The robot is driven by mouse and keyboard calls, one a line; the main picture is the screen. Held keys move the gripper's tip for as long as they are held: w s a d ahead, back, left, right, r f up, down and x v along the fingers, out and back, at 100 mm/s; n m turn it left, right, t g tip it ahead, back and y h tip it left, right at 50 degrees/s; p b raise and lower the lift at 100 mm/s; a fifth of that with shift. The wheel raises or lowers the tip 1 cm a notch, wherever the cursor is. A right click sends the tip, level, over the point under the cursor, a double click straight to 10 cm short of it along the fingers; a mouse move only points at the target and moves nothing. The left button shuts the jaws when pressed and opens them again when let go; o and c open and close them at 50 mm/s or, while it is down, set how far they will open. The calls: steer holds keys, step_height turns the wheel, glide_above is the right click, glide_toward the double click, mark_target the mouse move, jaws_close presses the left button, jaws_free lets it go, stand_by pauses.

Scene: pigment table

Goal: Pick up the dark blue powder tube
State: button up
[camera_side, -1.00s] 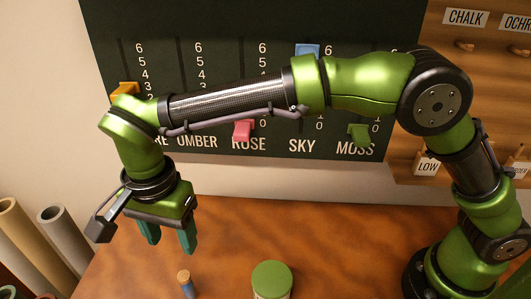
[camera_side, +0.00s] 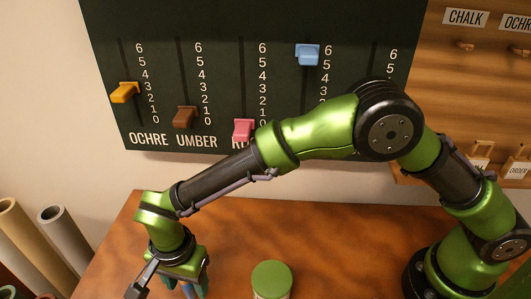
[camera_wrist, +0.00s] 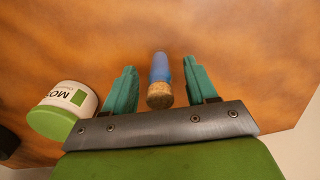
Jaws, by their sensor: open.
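The dark blue powder tube (camera_wrist: 160,68) stands on the wooden table with its cork stopper toward the camera in the wrist view. My gripper (camera_wrist: 160,80) is open, with one teal finger on each side of the tube and a gap visible on both sides. In the side view my gripper (camera_side: 190,286) is low over the table, and the tube (camera_side: 188,289) shows only in part between the fingers.
A green-lidded jar labelled MOSS (camera_wrist: 68,110) stands beside my gripper; it also shows in the side view (camera_side: 272,281). The table (camera_side: 330,240) is otherwise clear nearby. A dark slider board (camera_side: 170,60) is on the wall behind. Rolled tubes (camera_side: 65,238) stand at left.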

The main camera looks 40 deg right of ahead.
steer(key=shift+c, duration=0.5)
jaws_close()
